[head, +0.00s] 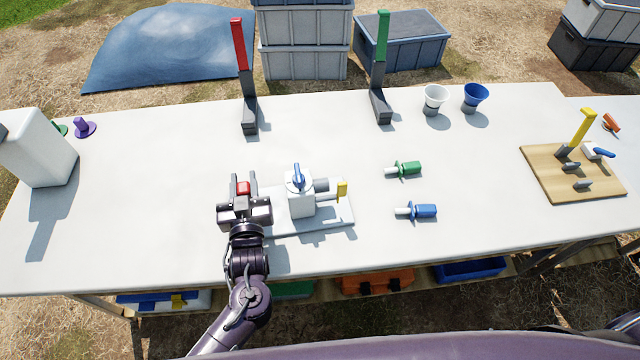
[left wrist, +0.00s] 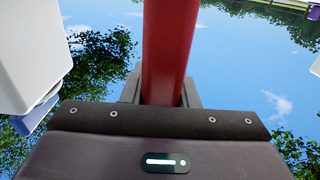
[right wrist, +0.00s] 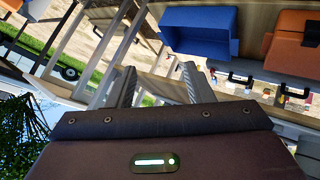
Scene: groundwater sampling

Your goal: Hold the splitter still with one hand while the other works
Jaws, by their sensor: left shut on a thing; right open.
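The splitter (head: 299,203) is a white block on a pale base plate (head: 335,218). It has a blue lever on top, and a grey stub and yellow tab on its right side. My left gripper (head: 242,188) is at the splitter's left side, shut on a red handle (head: 243,188). This handle shows as a red bar (left wrist: 165,50) between the fingers in the left wrist view. How it joins the splitter is hidden. My right gripper (right wrist: 158,85) is open and empty in the right wrist view; it is outside the head view.
A green plug (head: 408,168) and a blue plug (head: 424,211) lie right of the splitter. White (head: 434,96) and blue (head: 475,94) cups, red (head: 239,45) and green (head: 382,38) posts stand behind. A wooden board (head: 555,178) is at right, a white container (head: 38,148) at left.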

